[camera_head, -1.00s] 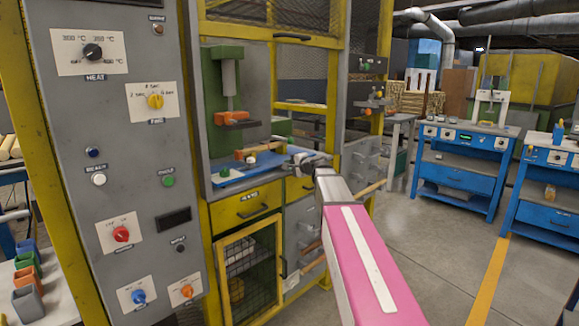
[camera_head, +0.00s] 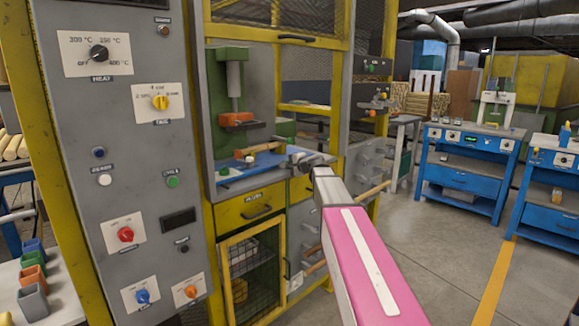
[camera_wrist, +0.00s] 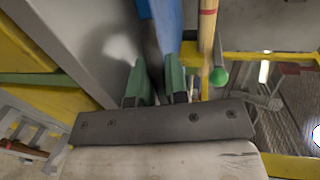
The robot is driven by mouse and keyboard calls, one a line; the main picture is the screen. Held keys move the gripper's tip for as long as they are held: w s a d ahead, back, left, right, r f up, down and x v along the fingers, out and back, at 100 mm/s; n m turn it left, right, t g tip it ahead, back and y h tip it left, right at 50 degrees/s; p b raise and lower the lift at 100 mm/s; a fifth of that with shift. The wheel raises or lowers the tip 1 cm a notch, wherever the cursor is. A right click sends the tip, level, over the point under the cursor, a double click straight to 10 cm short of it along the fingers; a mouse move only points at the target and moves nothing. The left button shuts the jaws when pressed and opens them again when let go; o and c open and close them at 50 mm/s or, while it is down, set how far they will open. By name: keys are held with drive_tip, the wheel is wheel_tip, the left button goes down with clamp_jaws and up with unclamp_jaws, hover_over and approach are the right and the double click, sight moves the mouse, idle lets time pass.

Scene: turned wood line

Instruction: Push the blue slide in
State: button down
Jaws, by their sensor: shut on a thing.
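The blue slide (camera_head: 236,182) is a flat blue piece on the grey ledge under the green press in the head view. A small round white-and-green piece and an orange-brown bar lie at it. My gripper (camera_head: 308,160) is at the slide's right end. In the wrist view the blue slide (camera_wrist: 168,22) runs away from me at the top. The green fingertips of my gripper (camera_wrist: 160,88) are shut around a narrow dark part in line with it, apparently the slide's end. The exact grip is partly hidden.
The green press with an orange head (camera_head: 237,119) stands above the ledge. A yellow drawer (camera_head: 248,207) is below. Yellow frame posts flank the opening.

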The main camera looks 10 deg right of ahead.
drive_tip(key=c, duration=1.4)
unclamp_jaws()
drive_tip(key=v, duration=1)
drive_tip(key=shift+s+d, duration=0.2)
drive_tip(key=shift+s, duration=0.15)
